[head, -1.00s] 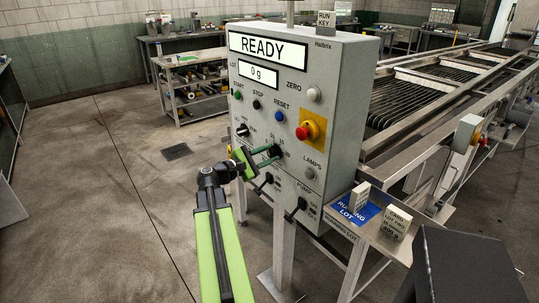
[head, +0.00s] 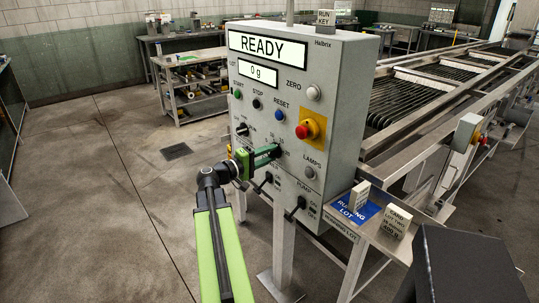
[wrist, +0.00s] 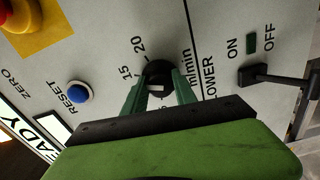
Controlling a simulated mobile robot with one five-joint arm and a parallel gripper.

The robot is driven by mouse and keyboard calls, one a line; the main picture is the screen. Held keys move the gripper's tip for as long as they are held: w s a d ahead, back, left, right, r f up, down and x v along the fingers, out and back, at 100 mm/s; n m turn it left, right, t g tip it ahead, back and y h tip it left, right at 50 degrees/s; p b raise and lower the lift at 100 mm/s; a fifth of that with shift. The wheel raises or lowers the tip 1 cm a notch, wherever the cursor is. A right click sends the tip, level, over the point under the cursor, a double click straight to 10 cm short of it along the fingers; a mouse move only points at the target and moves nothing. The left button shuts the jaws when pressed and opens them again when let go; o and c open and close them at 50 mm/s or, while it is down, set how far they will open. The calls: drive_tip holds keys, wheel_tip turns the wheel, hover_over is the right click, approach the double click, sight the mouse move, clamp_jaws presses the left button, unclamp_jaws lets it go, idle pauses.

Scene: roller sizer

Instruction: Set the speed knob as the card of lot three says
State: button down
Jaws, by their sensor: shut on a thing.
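The speed knob (wrist: 158,72) is a black round knob on the panel's front, with the numbers 15 and 20 and "m/min" printed around it. My gripper (wrist: 160,88) is shut on this knob, with one green finger on each side. In the head view, my gripper (head: 276,151) reaches the panel from the left and hides most of the knob. The pointer's exact setting cannot be told. A card block (head: 397,222) with small print stands on the shelf at the right; its lot line seems to read "LOT TWO". Another small block (head: 360,196) stands on the blue "RUNNING LOT" plate (head: 354,213).
The control panel (head: 335,130) shows READY and 0 g. A roller machine (head: 425,95) stands behind. The floor at left is clear.

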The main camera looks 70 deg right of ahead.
drive_tip(key=m, duration=0.5)
drive_tip(key=shift+f+m, duration=0.2)
drive_tip(key=shift+m, duration=0.1)
drive_tip(key=m, duration=0.5)
drive_tip(key=shift+m, duration=0.3)
drive_tip(key=c, duration=1)
unclamp_jaws()
drive_tip(key=v, duration=1.7)
drive_tip(key=shift+w+a, duration=0.15)
drive_tip(key=shift+a, duration=0.1)
